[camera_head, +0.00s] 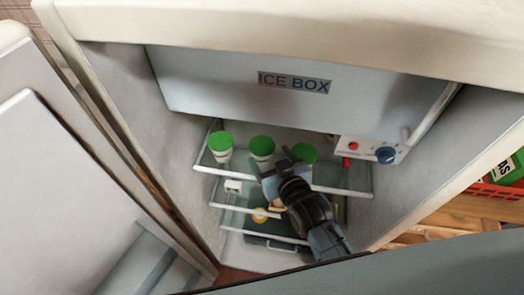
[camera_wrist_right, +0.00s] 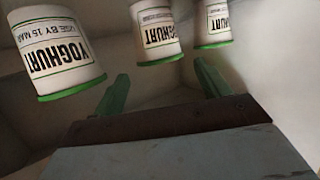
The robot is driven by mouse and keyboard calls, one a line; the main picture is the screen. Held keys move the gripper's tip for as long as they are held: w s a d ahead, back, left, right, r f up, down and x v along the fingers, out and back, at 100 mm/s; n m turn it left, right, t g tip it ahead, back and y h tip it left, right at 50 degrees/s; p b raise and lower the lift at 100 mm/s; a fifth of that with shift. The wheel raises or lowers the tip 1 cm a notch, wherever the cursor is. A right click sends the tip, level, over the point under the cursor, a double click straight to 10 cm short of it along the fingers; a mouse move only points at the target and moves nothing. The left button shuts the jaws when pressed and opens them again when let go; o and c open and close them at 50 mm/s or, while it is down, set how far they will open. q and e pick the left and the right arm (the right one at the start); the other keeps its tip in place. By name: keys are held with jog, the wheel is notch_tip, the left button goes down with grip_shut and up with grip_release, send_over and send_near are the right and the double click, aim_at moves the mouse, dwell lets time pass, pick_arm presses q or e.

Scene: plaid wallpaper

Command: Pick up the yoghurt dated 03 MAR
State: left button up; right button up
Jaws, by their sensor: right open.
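Three white yoghurt pots with green lids stand in a row on the fridge's upper shelf: a left pot (camera_head: 221,156), a middle pot (camera_head: 262,158) and a right pot (camera_head: 303,153) partly behind my gripper. In the right wrist view they appear upside down. The large left pot (camera_wrist_right: 58,62) there reads "USE BY 15 MAR". The date lines on the middle pot (camera_wrist_right: 158,35) and the right pot (camera_wrist_right: 213,20) are too small to read. My right gripper (camera_head: 272,171) is open and empty in front of the pots. Its fingers (camera_wrist_right: 163,88) are apart, touching no pot.
The ice box (camera_head: 220,85) hangs close above the shelf. A control panel (camera_head: 372,149) with a blue knob is at the right. The open fridge door (camera_head: 65,185) is on the left.

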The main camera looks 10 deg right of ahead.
aim_at(263, 147)
jog(key=x, duration=0.5)
jog(key=shift+c, duration=0.5)
jog(key=c, duration=0.7)
